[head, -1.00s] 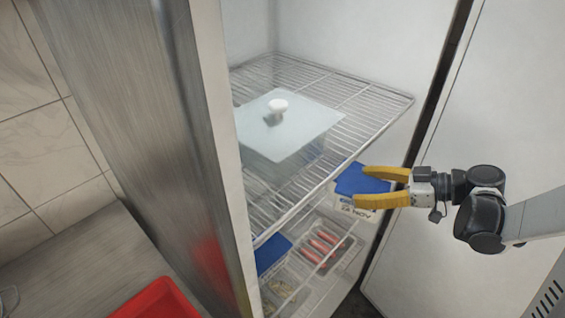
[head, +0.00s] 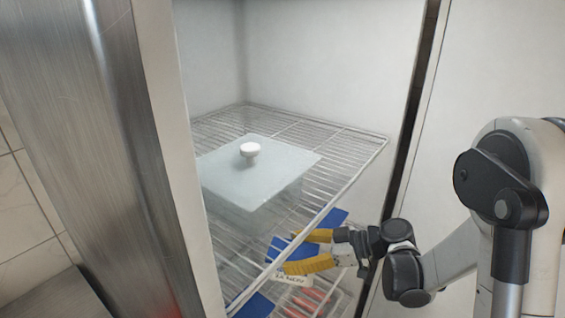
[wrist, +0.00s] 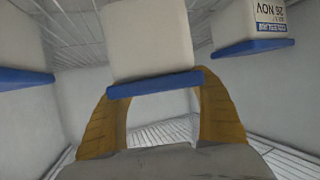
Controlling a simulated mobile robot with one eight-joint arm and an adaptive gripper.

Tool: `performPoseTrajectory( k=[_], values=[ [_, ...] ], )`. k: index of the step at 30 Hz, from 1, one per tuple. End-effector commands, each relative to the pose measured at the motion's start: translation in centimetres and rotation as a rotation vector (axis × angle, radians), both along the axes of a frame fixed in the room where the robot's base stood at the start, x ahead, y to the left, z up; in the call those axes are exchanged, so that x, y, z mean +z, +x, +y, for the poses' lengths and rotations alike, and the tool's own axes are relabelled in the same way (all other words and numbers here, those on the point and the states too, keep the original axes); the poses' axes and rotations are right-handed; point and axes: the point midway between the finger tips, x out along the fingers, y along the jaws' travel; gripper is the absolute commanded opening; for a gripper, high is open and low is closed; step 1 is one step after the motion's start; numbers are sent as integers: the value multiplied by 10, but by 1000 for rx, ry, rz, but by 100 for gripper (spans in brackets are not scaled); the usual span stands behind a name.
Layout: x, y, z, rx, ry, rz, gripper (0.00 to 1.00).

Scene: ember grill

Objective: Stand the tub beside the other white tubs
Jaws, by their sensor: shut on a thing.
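My gripper (head: 297,252) is shut on a white tub with a blue lid (head: 281,247), inside the cabinet below the upper wire shelf. The tub shows between the yellow fingers in the wrist view, with a plain white body (wrist: 145,40) and its blue lid (wrist: 155,84) toward the bottom of the picture. In the wrist view another white tub (wrist: 20,40) stands at the left and a labelled one (wrist: 232,22) at the right, both apart from the held tub. In the head view, other blue lids show behind (head: 333,219) and lower left (head: 256,305). Tub bases are hidden.
The upper wire shelf (head: 350,143) passes close above my gripper and carries a pale lidded box (head: 225,178) with a white knob. Red items (head: 313,297) lie below, partly hidden. The cabinet's front post (head: 165,150) stands at the left.

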Motion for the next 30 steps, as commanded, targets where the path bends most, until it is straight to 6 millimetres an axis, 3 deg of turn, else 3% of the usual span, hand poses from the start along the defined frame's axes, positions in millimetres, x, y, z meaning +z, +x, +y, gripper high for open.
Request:
performPoseTrajectory(
  k=[1,4,17,18,20,30],
  values=[
    [-13,0,0,0,1,0,32],
    [-26,0,0,0,1,0,32],
    [-30,0,0,0,1,0,32],
    [-31,0,0,0,0,0,76],
    [-30,0,0,0,0,0,95],
    [-28,0,0,0,0,0,97]
  ],
)
